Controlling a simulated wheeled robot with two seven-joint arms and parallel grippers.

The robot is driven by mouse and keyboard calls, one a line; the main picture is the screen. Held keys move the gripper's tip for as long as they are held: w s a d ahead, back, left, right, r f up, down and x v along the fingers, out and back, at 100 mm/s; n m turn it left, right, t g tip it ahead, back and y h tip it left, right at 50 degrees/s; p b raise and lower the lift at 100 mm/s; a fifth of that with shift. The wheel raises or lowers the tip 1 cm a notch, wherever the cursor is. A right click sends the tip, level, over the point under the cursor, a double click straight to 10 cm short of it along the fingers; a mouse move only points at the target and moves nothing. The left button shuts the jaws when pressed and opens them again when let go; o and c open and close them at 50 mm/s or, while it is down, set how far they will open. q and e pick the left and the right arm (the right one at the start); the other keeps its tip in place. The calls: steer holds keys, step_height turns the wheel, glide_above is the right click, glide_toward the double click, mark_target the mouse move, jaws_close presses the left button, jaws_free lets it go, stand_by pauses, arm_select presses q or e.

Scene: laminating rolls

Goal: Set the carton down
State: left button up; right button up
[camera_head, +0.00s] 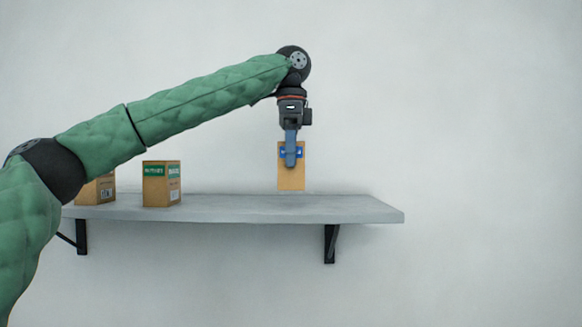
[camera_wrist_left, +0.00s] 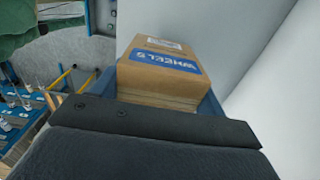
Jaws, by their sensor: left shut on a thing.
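A brown carton with a blue label (camera_head: 291,180) is in my left gripper (camera_head: 291,150), over the right part of the grey shelf (camera_head: 240,209). The carton hangs upright, its bottom close to the shelf top; I cannot tell whether it touches. In the left wrist view the carton (camera_wrist_left: 160,84) sits between the blue fingers, its blue label showing white letters. My left gripper is shut on it, pointing straight down. My right gripper is in neither view.
A carton with a green label (camera_head: 161,184) stands on the shelf to the left. Another carton (camera_head: 97,190) stands farther left, partly hidden by my arm. The shelf's right end is bare. A pale wall is behind. The left wrist view shows blue racks (camera_wrist_left: 22,118) at left.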

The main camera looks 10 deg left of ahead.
mark_target(291, 170)
arm_select(q)
steer(key=shift+a+f+p, duration=0.1)
steer(key=shift+f+p, duration=0.45)
steer(key=shift+f, duration=1.2)
steer(key=shift+f, duration=0.15)
steer(key=o, duration=1.1)
steer(key=shift+o, duration=0.2)
steer(key=shift+r+b, duration=0.65)
steer(key=shift+r, duration=5.45)
